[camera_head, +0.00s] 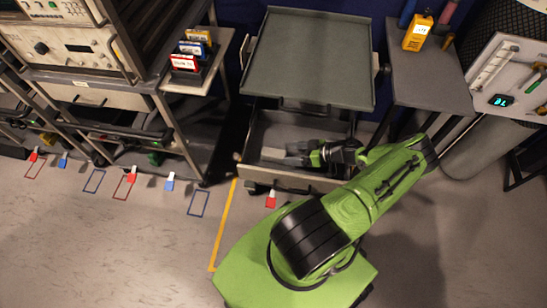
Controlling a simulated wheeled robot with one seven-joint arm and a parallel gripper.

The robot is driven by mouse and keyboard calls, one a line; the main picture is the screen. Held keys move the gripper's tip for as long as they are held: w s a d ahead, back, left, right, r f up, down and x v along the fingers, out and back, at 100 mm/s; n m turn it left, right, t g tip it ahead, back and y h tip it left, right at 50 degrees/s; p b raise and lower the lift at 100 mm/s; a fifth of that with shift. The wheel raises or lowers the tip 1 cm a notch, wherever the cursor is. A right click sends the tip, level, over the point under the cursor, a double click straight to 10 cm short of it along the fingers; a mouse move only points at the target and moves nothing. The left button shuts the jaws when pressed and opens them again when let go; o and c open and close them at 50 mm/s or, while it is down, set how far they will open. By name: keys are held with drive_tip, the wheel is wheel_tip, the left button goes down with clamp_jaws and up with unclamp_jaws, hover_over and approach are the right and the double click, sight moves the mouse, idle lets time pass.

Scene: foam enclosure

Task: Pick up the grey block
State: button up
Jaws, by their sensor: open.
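A small light grey block (271,154) lies in the open drawer (285,178) of the cart, towards the drawer's left side. My gripper (304,153) is in or just above the drawer, to the right of the block, with its fingers pointing left. It is open, and its fingertips are close to the block's right end. I cannot tell whether they touch it or reach around it. My green arm hides the right part of the drawer.
The cart's dark top (310,55) overhangs the back of the drawer. A shelf rack with instruments (75,45) stands at the left. A side table (430,80) with a yellow meter (418,33) stands at the right.

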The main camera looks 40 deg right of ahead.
sight(280, 153)
drive_tip(key=b+x, duration=0.1)
drive_tip(key=x, duration=0.5)
drive_tip(key=shift+w+a+f, duration=0.1)
drive_tip(key=shift+a+f, duration=0.05)
drive_tip(key=shift+f, duration=0.05)
drive_tip(key=c, duration=1.2)
